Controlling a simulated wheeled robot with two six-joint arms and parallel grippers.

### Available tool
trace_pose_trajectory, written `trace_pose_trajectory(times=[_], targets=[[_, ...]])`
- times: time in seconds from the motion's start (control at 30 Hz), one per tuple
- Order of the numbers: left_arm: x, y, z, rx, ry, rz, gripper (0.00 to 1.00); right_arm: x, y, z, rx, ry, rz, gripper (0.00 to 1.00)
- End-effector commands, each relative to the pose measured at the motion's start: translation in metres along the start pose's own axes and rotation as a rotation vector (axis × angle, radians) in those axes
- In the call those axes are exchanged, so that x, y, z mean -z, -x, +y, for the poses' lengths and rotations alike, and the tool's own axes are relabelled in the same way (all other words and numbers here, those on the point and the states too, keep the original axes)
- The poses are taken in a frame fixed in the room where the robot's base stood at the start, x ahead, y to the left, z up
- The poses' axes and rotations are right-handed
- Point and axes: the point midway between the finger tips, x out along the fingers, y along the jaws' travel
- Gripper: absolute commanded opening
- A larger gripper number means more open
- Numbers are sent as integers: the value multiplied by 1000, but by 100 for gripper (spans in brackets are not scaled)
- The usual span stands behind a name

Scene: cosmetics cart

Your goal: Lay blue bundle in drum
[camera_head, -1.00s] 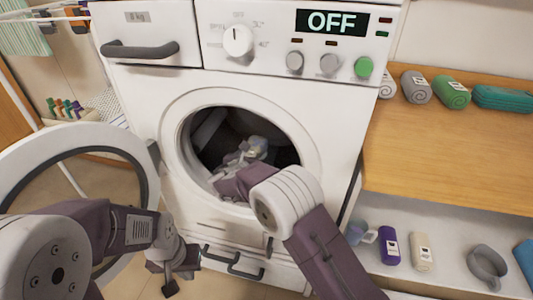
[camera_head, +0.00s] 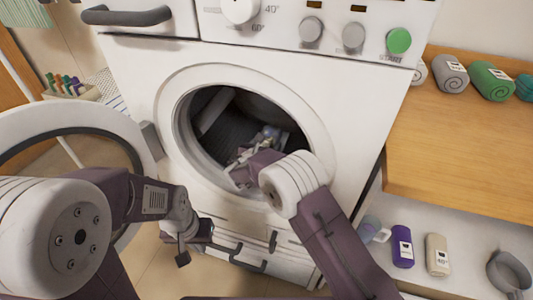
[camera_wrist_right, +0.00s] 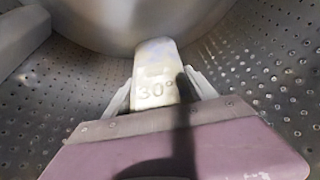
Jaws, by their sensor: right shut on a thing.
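The open drum (camera_head: 225,112) of the white front-loading washing machine is dark and perforated. My right gripper (camera_head: 243,168) reaches through the door opening into it. In the right wrist view, this gripper (camera_wrist_right: 160,100) is shut on a pale-looking bundle with a "30°" mark (camera_wrist_right: 155,85), close to the drum wall. A small bluish patch of the bundle (camera_head: 271,132) shows beyond the gripper in the head view; most of it is hidden. My left gripper (camera_head: 190,245) hangs outside, low in front of the machine; its jaws are unclear.
The round machine door (camera_head: 130,125) stands open at the left, beside my left arm. A wooden counter (camera_head: 460,140) at the right holds a grey roll (camera_head: 452,76) and a green roll (camera_head: 490,82).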

Motion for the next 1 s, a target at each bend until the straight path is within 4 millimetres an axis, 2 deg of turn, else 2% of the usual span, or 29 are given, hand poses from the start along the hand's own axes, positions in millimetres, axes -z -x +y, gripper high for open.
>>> trace_pose_trajectory(times=[0.03, 0.1, 0.4, 0.43, 0.5, 0.8, 1.0], targets=[[-1, -11, 0, 0, 0, 0, 0, 16, -7, 0, 1, 3, 1, 16], [-2, -14, 0, 0, 0, 0, 0, 24, -10, 0, 0, 1, 0, 16], [-1, -14, 0, 0, 0, 0, 0, 25, -10, 0, 0, 0, 0, 16], [-1, -14, 0, 0, 0, 0, 0, 25, -10, 0, 0, 0, 1, 68], [-1, -12, 0, 0, 0, 0, 0, 24, -10, 0, 0, 0, 1, 87], [-1, -12, 0, 0, 0, 0, 0, 24, -10, 0, 0, 0, 1, 87], [0, -5, 0, 0, 0, 0, 0, 16, -5, 1, 1, -1, 1, 87]])
